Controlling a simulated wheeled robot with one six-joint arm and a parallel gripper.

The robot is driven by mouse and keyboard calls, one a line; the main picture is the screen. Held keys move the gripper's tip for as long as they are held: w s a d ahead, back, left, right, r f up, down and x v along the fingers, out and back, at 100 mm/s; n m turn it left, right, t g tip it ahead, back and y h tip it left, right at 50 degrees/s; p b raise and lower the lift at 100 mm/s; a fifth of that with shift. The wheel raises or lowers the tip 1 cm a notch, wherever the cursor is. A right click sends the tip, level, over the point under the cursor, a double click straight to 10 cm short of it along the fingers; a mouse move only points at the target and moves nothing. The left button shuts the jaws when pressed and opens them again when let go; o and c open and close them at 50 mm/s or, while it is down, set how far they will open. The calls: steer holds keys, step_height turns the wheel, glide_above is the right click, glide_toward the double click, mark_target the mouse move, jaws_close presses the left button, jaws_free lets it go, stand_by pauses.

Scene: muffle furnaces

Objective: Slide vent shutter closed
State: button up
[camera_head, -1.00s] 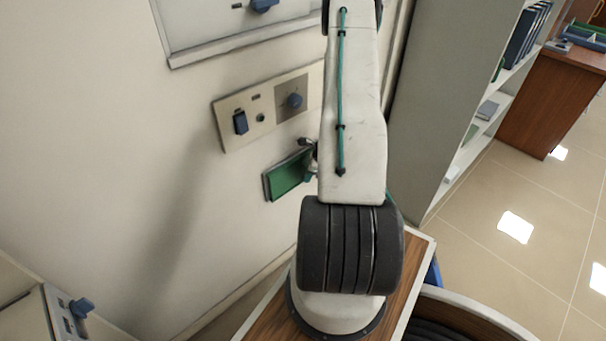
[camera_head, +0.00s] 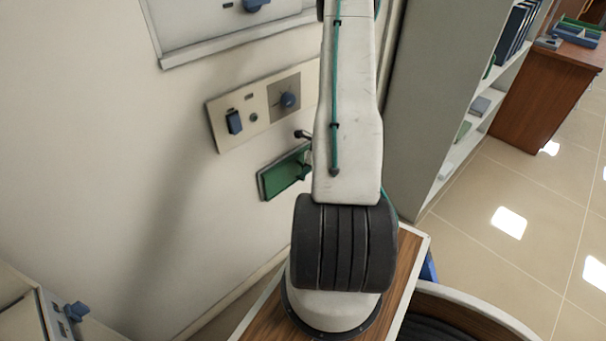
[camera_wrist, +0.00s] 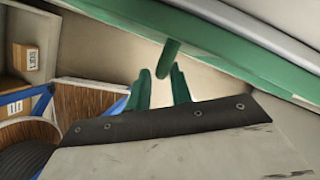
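A green plate in a dark frame (camera_head: 283,175), which looks like the vent shutter, sits on the pale furnace wall below the control panel. In the wrist view a long green strip (camera_wrist: 235,45) crosses the top, and a short green peg (camera_wrist: 168,58) sticks out from it. My gripper (camera_wrist: 161,72) has two green fingers standing apart, with the peg's end between or just in front of their tips. I cannot tell whether they touch it. In the head view my arm hides most of the gripper; a bit of green shows at the plate's right end.
Another furnace corner (camera_head: 40,315) is at lower left. A shelf (camera_head: 465,125) stands close on the right, with open floor (camera_head: 500,190) beyond.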

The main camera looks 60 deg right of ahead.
steer(key=shift+v, duration=2.2)
steer(key=shift+a, duration=0.15)
